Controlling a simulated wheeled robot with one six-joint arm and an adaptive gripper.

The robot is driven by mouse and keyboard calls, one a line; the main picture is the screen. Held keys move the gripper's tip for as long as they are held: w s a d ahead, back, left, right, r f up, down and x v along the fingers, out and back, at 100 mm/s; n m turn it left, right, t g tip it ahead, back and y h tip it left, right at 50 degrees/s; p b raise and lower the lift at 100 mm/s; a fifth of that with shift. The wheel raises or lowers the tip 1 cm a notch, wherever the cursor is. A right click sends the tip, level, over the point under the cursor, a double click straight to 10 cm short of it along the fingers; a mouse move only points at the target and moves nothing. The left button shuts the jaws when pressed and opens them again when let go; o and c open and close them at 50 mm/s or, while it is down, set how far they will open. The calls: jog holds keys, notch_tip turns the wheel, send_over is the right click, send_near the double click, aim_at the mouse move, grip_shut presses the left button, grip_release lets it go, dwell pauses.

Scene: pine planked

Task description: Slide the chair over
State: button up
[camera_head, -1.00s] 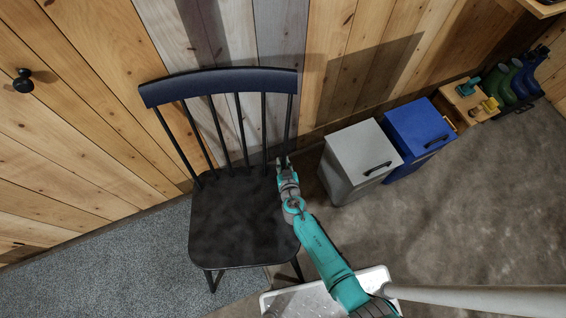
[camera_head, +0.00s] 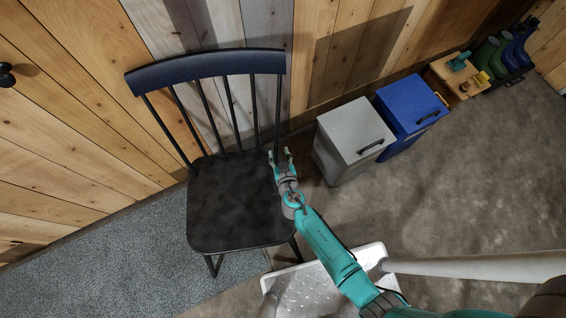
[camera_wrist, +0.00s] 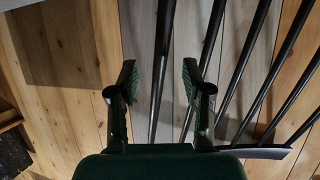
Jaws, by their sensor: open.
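The dark chair (camera_head: 238,207) stands upright against the plank wall, with a spindle back and a dark blue top rail (camera_head: 205,70). My gripper (camera_head: 281,152) is at the right rear of the seat, by the outermost right spindle. In the wrist view my gripper (camera_wrist: 158,82) has its two fingers apart. One chair spindle (camera_wrist: 161,70) shows between the fingers, and another (camera_wrist: 207,55) passes near the right finger. The other spindles (camera_wrist: 245,75) lie to the right. I cannot tell whether a finger touches the chair.
A grey bin (camera_head: 352,140) and a blue bin (camera_head: 412,115) stand right of the chair by the wall. Beyond them are a small wooden box (camera_head: 455,82) and boots (camera_head: 500,50). A grey carpet (camera_head: 120,255) lies left. The floor at right is clear.

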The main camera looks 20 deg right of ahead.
jog(key=v, duration=0.7)
jog(key=shift+s, duration=0.2)
dwell(0.4)
